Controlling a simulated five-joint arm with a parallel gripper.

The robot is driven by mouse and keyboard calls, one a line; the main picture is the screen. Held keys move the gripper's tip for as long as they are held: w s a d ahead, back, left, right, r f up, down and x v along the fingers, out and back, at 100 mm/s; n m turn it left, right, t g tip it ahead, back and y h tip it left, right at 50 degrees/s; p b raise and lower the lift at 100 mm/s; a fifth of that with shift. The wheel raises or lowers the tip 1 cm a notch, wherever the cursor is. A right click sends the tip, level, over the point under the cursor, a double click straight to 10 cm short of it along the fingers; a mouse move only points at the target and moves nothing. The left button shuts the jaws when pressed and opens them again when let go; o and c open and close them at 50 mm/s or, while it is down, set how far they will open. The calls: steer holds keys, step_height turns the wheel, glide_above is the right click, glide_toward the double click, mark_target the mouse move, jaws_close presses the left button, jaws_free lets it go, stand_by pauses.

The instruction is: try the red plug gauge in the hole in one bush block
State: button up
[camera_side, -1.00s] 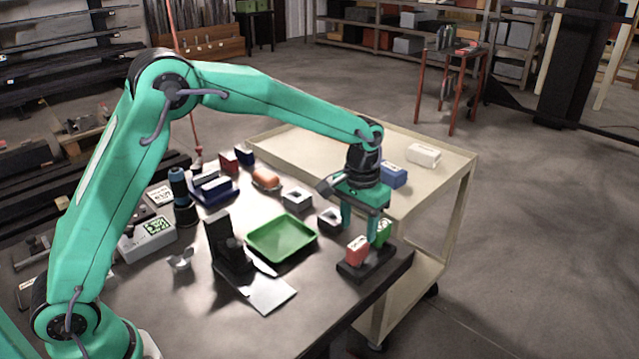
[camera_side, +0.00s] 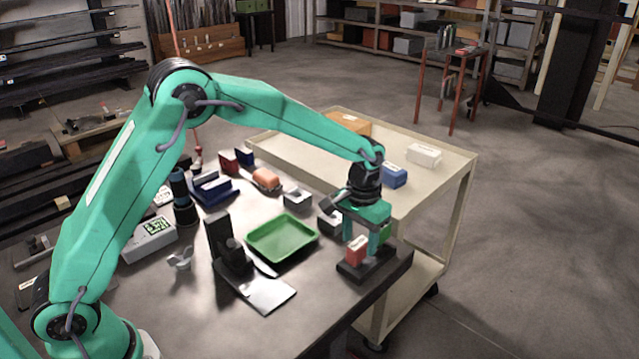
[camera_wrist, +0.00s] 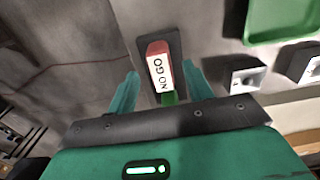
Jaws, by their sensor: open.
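Two grey bush blocks with holes sit nearby: one (camera_side: 297,198) behind the green tray, another (camera_side: 328,222) partly hidden by my gripper.
A green tray (camera_side: 282,238) lies left of the stand. A black upright fixture (camera_side: 222,248) with a pale plate stands further left. A blue cradle (camera_side: 211,190) and an orange-topped piece (camera_side: 266,179) are behind. A cream cart (camera_side: 455,165) adjoins the table.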

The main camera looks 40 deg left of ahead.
steer(key=shift+a+f, duration=0.1)
steer(key=shift+f, duration=2.25)
steer(key=shift+c, duration=0.4)
steer(key=c, duration=1)
